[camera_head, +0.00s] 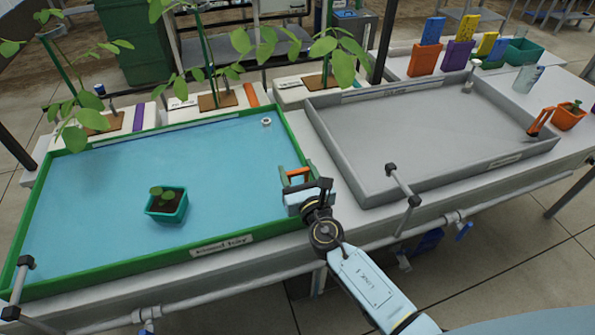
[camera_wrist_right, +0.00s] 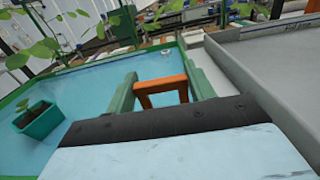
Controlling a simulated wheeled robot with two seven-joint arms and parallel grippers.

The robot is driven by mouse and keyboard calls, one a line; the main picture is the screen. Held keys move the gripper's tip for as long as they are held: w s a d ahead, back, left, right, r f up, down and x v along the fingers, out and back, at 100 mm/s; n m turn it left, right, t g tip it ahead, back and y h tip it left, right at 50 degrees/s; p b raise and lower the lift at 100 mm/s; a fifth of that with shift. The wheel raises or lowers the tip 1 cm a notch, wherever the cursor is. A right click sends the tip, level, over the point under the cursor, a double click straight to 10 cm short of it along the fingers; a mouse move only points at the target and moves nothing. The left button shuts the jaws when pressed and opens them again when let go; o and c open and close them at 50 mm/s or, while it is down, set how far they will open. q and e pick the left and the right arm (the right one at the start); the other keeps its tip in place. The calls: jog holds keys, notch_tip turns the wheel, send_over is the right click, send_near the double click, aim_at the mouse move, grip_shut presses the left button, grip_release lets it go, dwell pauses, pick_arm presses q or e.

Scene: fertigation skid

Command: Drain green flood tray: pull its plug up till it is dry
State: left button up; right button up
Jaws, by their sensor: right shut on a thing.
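The green flood tray (camera_head: 130,274) is on the left of the bench, and blue water covers its floor. A teal pot with a seedling (camera_head: 167,208) stands in it. My right gripper (camera_head: 297,178) is at the tray's right side and shut on the orange plug handle (camera_head: 297,171). In the right wrist view the orange handle (camera_wrist_right: 162,84) sits between the two green fingers of the gripper (camera_wrist_right: 160,92). The plug's lower end is hidden, so I cannot tell whether it is seated or lifted. My left gripper is not in view.
A grey tray (camera_head: 375,192) stands to the right, with an orange-handled thing (camera_head: 540,121) at its right corner. An orange pot (camera_head: 568,117) is beside it. Potted plants line the back. Pipes with a blue valve handle (camera_head: 464,231) run along the front.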

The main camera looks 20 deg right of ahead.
jog(key=shift+w+r, duration=0.1)
jog(key=shift+r, duration=0.3)
jog(key=o, duration=1.3)
jog(key=shift+s, duration=0.25)
jog(key=s, duration=1.3)
jog(key=shift+d, duration=0.25)
